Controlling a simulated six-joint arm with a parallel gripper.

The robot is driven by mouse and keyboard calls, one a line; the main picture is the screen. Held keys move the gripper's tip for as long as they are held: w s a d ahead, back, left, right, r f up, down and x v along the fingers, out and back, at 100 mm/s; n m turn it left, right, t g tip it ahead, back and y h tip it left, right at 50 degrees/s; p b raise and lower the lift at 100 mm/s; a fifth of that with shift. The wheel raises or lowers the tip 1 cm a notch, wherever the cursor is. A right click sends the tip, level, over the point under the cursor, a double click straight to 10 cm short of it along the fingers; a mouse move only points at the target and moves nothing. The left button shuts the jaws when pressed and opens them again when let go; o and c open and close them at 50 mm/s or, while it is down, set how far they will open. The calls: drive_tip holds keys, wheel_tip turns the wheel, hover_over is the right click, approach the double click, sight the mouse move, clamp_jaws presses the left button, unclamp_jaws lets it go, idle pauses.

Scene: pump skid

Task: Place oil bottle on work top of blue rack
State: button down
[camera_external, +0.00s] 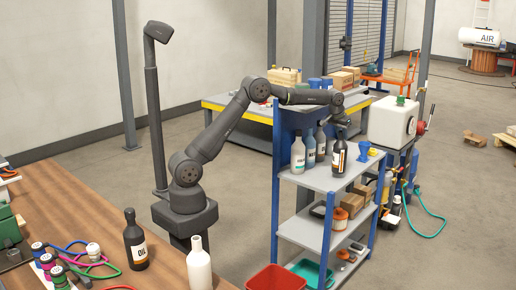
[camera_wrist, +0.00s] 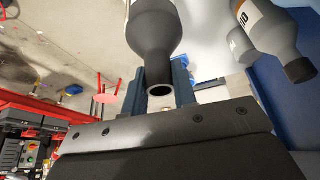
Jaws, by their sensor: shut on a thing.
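My gripper (camera_external: 338,127) is shut on the neck of a dark oil bottle (camera_external: 339,157) with a white and orange label. The bottle is upright over the work top (camera_external: 322,181) of the blue rack, near its front edge. I cannot tell whether its base touches the surface. In the wrist view, the fingers (camera_wrist: 147,88) are on both sides of the dark neck of the oil bottle (camera_wrist: 154,30). Another dark bottle (camera_external: 135,243), with a label reading OIL, stands on the wooden bench.
A white bottle (camera_external: 298,153), a grey bottle (camera_external: 310,150) and a dark bottle (camera_external: 320,142) stand left of the held bottle on the work top. A blue funnel (camera_external: 364,149) is to its right. The front left of the work top is clear. A white tank (camera_external: 390,125) stands beyond the rack.

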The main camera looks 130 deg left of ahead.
sight(341, 140)
drive_tip(key=shift+f, duration=1.55)
drive_tip(key=c, duration=1.2)
unclamp_jaws()
drive_tip(key=shift+o, duration=0.2)
drive_tip(key=v, duration=1.2)
drive_tip(key=shift+r, duration=0.2)
